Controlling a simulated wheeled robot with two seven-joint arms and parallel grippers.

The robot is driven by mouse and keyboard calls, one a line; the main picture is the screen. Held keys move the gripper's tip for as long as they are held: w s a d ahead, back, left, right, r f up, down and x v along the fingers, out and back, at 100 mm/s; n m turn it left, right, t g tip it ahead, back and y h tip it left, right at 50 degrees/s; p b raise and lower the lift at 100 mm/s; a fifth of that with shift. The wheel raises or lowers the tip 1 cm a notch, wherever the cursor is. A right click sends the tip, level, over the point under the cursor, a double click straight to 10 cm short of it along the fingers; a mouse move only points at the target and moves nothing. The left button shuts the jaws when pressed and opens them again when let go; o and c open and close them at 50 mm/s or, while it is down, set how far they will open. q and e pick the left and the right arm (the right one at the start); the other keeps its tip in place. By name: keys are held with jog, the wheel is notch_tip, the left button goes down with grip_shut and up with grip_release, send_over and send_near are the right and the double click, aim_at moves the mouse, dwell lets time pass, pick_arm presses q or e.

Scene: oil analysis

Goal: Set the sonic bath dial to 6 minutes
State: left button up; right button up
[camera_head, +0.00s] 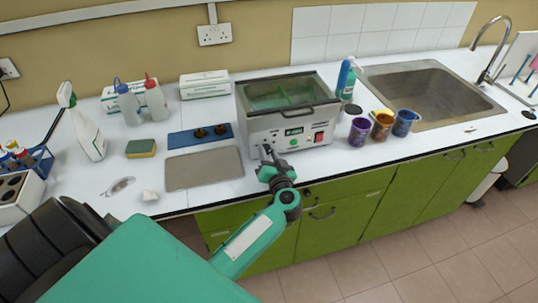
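The sonic bath (254,125) is a grey-white box on the worktop, with a dark-framed top and a green inside. Its front panel carries a green label, a small round mark below the label and a red switch (318,137) at the right. My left gripper (267,151) is at the lower left of this front panel, pointing at it. Its fingers are small and dark here, so whether they are open, or touch the panel, is unclear. I cannot make out the dial or its setting; the gripper covers part of the panel. My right gripper is out of view.
A grey mat (204,169) and a blue holder (187,139) lie left of the bath. A spray bottle (90,138), sponge (141,148) and wash bottles (128,105) stand further left. Purple (358,132), brown and blue cups and a sink (425,95) are to the right.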

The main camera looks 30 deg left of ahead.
pick_arm(q)
jog(key=shift+r+n+p, duration=0.2)
jog(key=shift+n+p, duration=0.7)
jog(key=shift+p, duration=0.4)
jog(key=n+p, duration=0.2)
jog(key=n, duration=0.1)
jog(key=shift+s+p, duration=0.1)
jog(key=shift+p, duration=0.25)
jog(key=n+p, duration=0.1)
jog(key=n, duration=0.2)
jog(key=shift+f, duration=0.15)
jog(key=shift+f+n+p, duration=0.1)
jog(key=shift+n+p, duration=0.2)
jog(key=shift+n, duration=1.6)
jog(key=o, duration=0.9)
jog(key=shift+o, duration=0.2)
